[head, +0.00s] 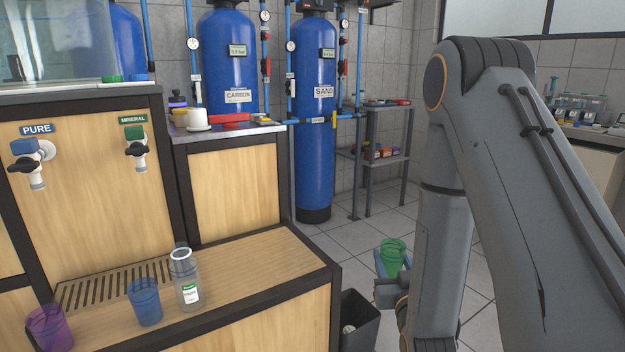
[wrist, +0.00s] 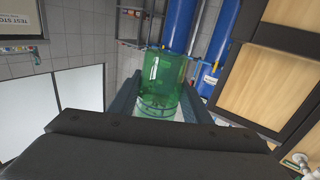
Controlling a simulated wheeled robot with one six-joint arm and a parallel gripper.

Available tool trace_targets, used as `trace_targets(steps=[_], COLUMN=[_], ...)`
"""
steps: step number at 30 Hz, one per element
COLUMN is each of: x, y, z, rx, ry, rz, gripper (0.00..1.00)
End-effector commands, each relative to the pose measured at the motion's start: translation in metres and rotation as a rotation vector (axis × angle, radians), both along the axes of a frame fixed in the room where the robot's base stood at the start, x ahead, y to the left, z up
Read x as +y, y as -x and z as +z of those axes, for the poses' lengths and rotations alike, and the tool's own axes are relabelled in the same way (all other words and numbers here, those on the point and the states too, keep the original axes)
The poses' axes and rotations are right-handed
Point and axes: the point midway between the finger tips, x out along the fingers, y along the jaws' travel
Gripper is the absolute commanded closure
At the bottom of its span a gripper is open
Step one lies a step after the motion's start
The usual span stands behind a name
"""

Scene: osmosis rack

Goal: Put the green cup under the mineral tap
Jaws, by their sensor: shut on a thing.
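The green cup (head: 393,256) is a see-through green tumbler held in my gripper (head: 386,272), right of the wooden counter and apart from it, above the floor. In the wrist view the green cup (wrist: 160,88) sits between the two fingers of my gripper (wrist: 160,100), which is shut on it. The mineral tap (head: 136,149) has a green block and black handle under a green MINERAL sign (head: 132,119) on the wooden panel. The pure tap (head: 31,160) is to its left, with a blue block. The slotted drip grate (head: 72,296) lies on the ledge below the taps.
The ledge's right end (head: 268,255) is bare. A dark bin (head: 359,322) stands beside the counter.

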Motion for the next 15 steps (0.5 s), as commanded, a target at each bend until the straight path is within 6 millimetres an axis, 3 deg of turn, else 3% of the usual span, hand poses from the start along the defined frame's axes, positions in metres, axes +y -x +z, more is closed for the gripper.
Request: trace_targets(steps=[1, 15], x=[0.0, 0.0], y=[0.002, 0.002], z=[0.017, 0.101], rx=[-0.001, -0.001], ry=[0.0, 0.0], rz=[0.0, 0.0], gripper=[0.8, 0.8])
